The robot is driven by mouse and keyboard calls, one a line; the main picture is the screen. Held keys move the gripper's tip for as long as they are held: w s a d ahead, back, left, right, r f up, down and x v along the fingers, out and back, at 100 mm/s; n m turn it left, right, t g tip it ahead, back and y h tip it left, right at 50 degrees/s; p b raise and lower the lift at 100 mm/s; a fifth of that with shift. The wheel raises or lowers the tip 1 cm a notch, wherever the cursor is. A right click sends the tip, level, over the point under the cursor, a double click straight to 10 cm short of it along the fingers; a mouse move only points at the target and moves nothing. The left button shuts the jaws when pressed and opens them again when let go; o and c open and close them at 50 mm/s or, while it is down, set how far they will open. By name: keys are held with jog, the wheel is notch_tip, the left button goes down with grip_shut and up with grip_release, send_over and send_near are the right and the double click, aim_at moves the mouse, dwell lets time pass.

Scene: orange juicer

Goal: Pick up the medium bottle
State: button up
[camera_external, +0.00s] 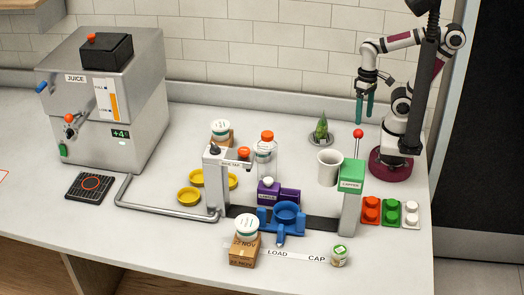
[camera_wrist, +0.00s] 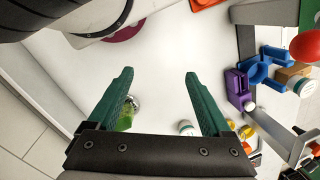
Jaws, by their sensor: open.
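A clear bottle with an orange cap (camera_external: 265,158) stands upright near the middle of the counter, behind the purple block. It is the only clear bottle I can make out, and its size class cannot be told. The juice tap partly hides its left side. My gripper (camera_external: 365,108) hangs fingers down above the counter at the back right, well to the right of the bottle and apart from it. In the wrist view its two green fingers (camera_wrist: 160,75) are spread with nothing between them. I cannot clearly pick out the bottle in that view.
A white cup (camera_external: 329,167) and green capper (camera_external: 352,174) stand between bottle and arm. A small plant (camera_external: 321,130) is behind them. A blue holder (camera_external: 287,217) and purple block (camera_external: 278,193) are in front of the bottle. The juicer (camera_external: 105,100) fills the left.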

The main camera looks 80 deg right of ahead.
jog(key=shift+o, duration=0.4)
jog(key=shift+o, duration=1)
jog(key=n+t, duration=0.1)
jog(key=t, duration=0.5)
send_near(273, 155)
jog(key=s+d, duration=0.3)
jog(key=d, duration=0.4)
jog(key=w+a+t+h, duration=0.25)
jog(key=w+t, duration=0.45)
jog(key=w, duration=0.7)
jog(key=s+a+f+t+h, duration=0.1)
jog(key=s+f, duration=0.1)
jog(key=f, duration=0.1)
jog(key=s+a+f+n+t, duration=0.1)
jog(key=a+f+t, duration=0.1)
jog(key=f, duration=0.1)
jog(key=s+a+f+n+t+h, duration=0.1)
jog(key=s+f, duration=0.1)
jog(key=f, duration=0.1)
jog(key=shift+s+a+f+t+h, duration=0.15)
jog(key=shift+s+t+h, duration=0.15)
jog(key=shift+t+h, duration=0.1)
jog(key=shift+f, duration=0.3)
jog(key=shift+w+d, duration=0.25)
jog(key=shift+w, duration=0.85)
jog(key=shift+w+d, duration=0.25)
jog(key=shift+w, duration=0.85)
